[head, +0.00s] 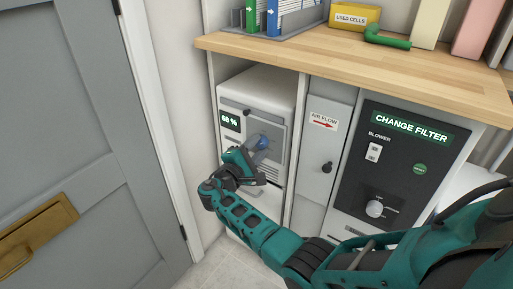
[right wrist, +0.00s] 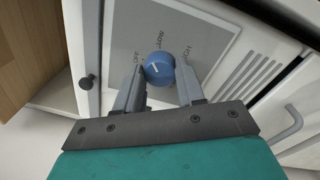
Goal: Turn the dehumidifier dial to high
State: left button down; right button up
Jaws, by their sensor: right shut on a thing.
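The dehumidifier (head: 262,82) is a white unit under the wooden counter, with a small display reading about 68 %. Its blue dial (head: 262,142) sits on a grey panel on the front. I cannot tell surely which label the pointer faces. My right gripper (right wrist: 162,76) has its two fingers closed on either side of the dial; it also shows in the head view (head: 255,155). My left gripper is out of view.
A narrow panel marked AIR FLOW (head: 322,121) with a dark knob and a black CHANGE FILTER panel (head: 365,165) stand to the right. The wooden counter (head: 345,60) overhangs the units. A grey door (head: 60,130) is at the left.

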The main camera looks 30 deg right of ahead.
jog(key=m, duration=0.4)
jog(key=shift+d+m+g+h, duration=0.1)
jog(key=shift+m+g+h, duration=0.2)
jog(key=shift+m, duration=0.1)
jog(key=m, duration=0.9)
jog(key=shift+w+m+g, duration=0.1)
jog(key=shift+m+g, duration=0.2)
jog(key=shift+m, duration=2.3)
jog(key=o, duration=1)
jog(key=shift+o, duration=0.2)
jog(key=v, duration=1.3)
jog(key=shift+w, duration=0.2)
